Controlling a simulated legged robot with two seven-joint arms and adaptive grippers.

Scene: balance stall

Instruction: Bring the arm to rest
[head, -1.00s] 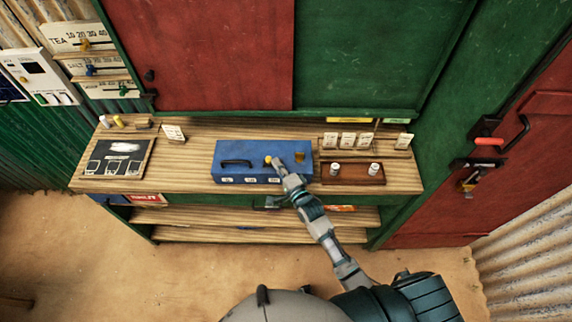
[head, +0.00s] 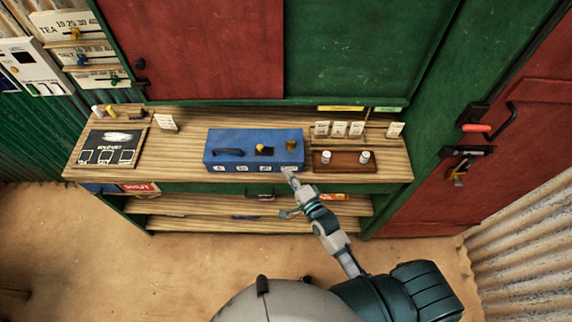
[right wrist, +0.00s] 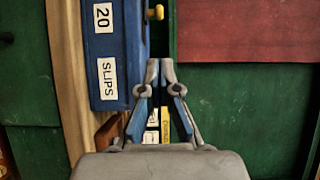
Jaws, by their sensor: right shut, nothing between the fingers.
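My right gripper (head: 289,174) is shut and empty, just in front of the blue box near the counter's front edge. In the right wrist view its two fingertips (right wrist: 160,68) are together, with nothing between them. The blue box (head: 228,160) lies on the wooden counter (head: 183,170). Its top has a black handle (head: 229,152), a yellow knob (head: 262,146) beside a dark square patch, and a brass-coloured round part (head: 291,145). The box also shows in the right wrist view (right wrist: 105,35), with labels "20" and "SLIPS". My left gripper is not in view.
A brown tray (head: 343,167) with two white-topped pieces stands right of the box. A dark board (head: 110,148) lies at left. Shelves (head: 200,206) are under the counter; a red door (head: 437,190) is at right.

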